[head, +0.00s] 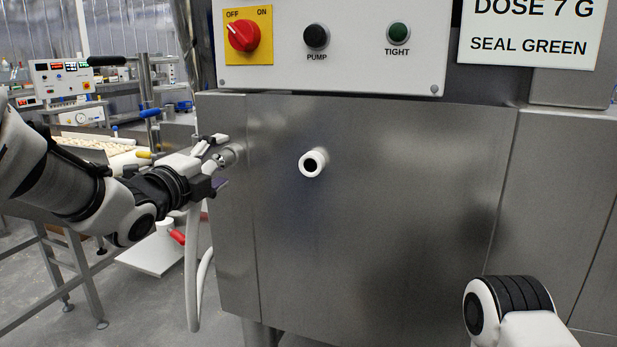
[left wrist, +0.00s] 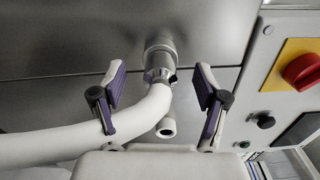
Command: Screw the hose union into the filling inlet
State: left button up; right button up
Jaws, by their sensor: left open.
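The hose union (left wrist: 159,75) is a metal fitting on the end of a white hose (left wrist: 95,137); the hose hangs in a loop in the head view (head: 192,270). The union is in line with a round metal fitting (left wrist: 160,47) on the steel front; I cannot tell whether they are screwed together. A white round stub with a dark bore (head: 313,162) sticks out to the right; no label marks either as the filling inlet. My left gripper (head: 222,160) is open, its fingers on both sides of the union in the left wrist view (left wrist: 160,90), apart from it. My right gripper is out of view.
Above the steel front is a panel with a red OFF/ON knob (head: 243,32), a black PUMP button (head: 316,36) and a green TIGHT lamp (head: 398,33). My right arm (head: 510,310) shows at lower right. The space before the steel front's middle is clear.

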pick_arm(q)
jog(key=shift+b+v, duration=0.8)
jog(key=shift+v, duration=1.1)
jog(key=shift+s+a+r+p, duration=0.15)
jog(key=shift+s+a+p, duration=0.05)
jog(key=shift+s+p, duration=0.3)
jog(key=shift+s+a+r+p, duration=0.1)
jog(key=shift+s+a+p, duration=0.1)
jog(key=shift+s+p, duration=0.3)
jog(key=shift+s+a+f+p, duration=0.15)
jog(key=shift+s+p, duration=0.15)
jog(key=shift+s, duration=0.2)
jog(key=shift+f, duration=0.1)
jog(key=shift+w+f, duration=0.1)
